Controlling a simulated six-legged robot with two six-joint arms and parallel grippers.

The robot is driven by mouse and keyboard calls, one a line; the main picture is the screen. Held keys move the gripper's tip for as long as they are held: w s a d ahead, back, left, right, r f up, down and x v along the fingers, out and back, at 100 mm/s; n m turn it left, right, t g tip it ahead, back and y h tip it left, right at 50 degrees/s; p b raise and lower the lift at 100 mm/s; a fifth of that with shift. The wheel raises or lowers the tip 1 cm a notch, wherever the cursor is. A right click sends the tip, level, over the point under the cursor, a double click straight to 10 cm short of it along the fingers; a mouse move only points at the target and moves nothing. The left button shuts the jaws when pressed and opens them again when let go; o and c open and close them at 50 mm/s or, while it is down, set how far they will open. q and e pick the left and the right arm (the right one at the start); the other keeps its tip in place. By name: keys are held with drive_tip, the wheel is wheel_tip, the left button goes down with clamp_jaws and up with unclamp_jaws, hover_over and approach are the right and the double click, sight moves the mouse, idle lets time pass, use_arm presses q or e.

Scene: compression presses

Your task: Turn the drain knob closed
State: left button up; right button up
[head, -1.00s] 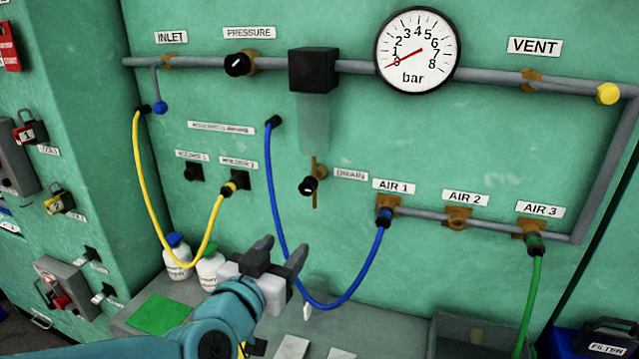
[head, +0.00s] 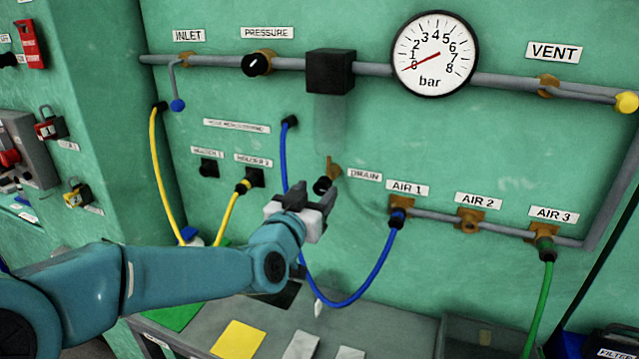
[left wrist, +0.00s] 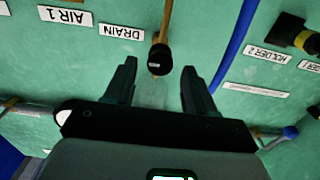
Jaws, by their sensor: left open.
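The drain knob (head: 322,185) is a small black knob on a brass valve on the green wall, left of the DRAIN label (head: 365,176). In the left wrist view, which is upside down, the knob (left wrist: 161,60) shows near the fingertips, between the lines of the two fingers. My left gripper (head: 316,198) is open and empty, close in front of the knob. In the wrist view, gaps show between the knob and both fingers (left wrist: 158,69). The gripper partly covers the lower part of the valve in the head view. My right gripper is not in view.
A blue hose (head: 369,275) hangs close to my left gripper and runs up to AIR 1. A yellow hose (head: 161,185) hangs to the left. A clear cylinder (head: 331,120) is above the knob. A grey bench (head: 262,312) with a yellow card (head: 238,341) lies below.

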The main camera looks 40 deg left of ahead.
sight(320, 189)
use_arm(q)
drive_tip(key=shift+x, duration=1.55)
